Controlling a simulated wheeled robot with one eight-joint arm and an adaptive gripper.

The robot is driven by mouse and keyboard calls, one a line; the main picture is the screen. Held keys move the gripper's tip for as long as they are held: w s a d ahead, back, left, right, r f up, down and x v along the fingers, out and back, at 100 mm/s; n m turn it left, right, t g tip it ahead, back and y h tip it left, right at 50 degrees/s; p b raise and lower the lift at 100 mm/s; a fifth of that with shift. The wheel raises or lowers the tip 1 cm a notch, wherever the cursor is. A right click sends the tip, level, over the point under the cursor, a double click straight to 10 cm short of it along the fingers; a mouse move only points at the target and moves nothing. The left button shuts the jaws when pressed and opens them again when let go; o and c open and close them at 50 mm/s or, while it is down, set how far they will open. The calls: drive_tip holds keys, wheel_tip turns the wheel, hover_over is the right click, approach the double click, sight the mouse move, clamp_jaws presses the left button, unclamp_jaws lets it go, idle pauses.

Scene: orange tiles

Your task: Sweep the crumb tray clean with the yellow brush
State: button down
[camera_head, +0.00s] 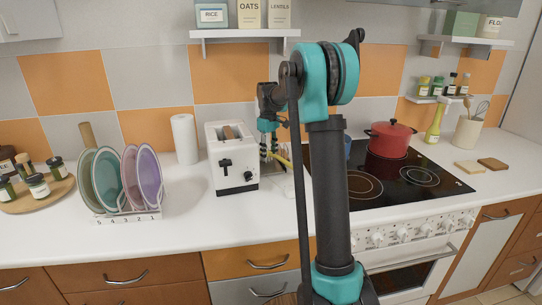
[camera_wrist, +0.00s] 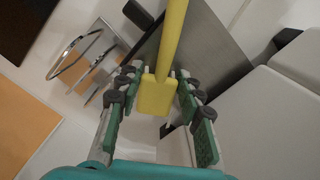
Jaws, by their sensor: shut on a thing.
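My gripper (camera_wrist: 157,75) is shut on the yellow brush (camera_wrist: 158,95), with its flat yellow block between the fingers and its long yellow shaft running to the top of the wrist view. In the head view my gripper (camera_head: 271,148) hangs over the counter just right of the white toaster (camera_head: 231,157), and a bit of the yellow brush (camera_head: 286,160) shows. A flat grey panel (camera_wrist: 207,62), probably the crumb tray, lies behind the brush beside the toaster (camera_wrist: 285,105). I cannot tell whether the brush touches it, and I see no crumbs clearly.
A chrome ring stand (camera_wrist: 75,62) is left of the brush in the wrist view. The black hob (camera_head: 385,178) with a red pot (camera_head: 390,139) is right of my arm. A paper roll (camera_head: 185,139) and plate rack (camera_head: 125,214) stand left. The front counter is clear.

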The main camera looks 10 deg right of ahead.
drive_tip(key=shift+w+d, duration=0.15)
drive_tip(key=shift+w, duration=0.15)
drive_tip(key=shift+r, duration=0.2)
drive_tip(key=shift+d+r, duration=0.2)
drive_tip(key=shift+r, duration=1.65)
drive_tip(key=shift+a+r, duration=0.15)
drive_tip(key=shift+r, duration=0.8)
drive_tip(key=shift+r, duration=0.1)
drive_tip(key=shift+r, duration=1.4)
drive_tip(key=shift+s, duration=0.15)
